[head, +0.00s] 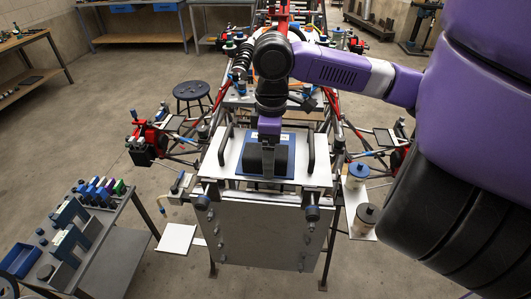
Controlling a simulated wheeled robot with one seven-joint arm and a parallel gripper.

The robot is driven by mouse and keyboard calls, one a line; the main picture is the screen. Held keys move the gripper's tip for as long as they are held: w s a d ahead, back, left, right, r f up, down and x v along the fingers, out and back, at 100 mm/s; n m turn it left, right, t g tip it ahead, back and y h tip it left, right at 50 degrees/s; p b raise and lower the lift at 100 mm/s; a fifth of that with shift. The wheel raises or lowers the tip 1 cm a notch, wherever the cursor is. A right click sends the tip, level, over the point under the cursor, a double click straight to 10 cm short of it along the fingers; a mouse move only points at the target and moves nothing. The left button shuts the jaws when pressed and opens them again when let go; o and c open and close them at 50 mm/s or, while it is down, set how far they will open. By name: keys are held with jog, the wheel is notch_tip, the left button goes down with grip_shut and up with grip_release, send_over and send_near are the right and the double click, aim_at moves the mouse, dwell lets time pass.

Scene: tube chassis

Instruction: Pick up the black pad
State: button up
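The black pad (282,160) sits on a blue plate (242,169) on the white panel (229,158) at the front of the tube chassis. My gripper (268,165) points down from the purple arm and is right at the pad. One grey finger runs down across the pad's middle on the near side. The other finger is hidden behind the pad and the gripper, so I cannot tell whether the fingers press on it. The pad appears to rest on the plate.
Pots with lids (366,218) are on a side shelf at right. A grey cart (120,247) with tools and a blue bin stands at left. A dark stool (192,92) is behind it.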

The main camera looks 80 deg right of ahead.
jog(key=shift+f, duration=0.2)
jog(key=c, duration=1.4)
jog(key=shift+r, duration=0.15)
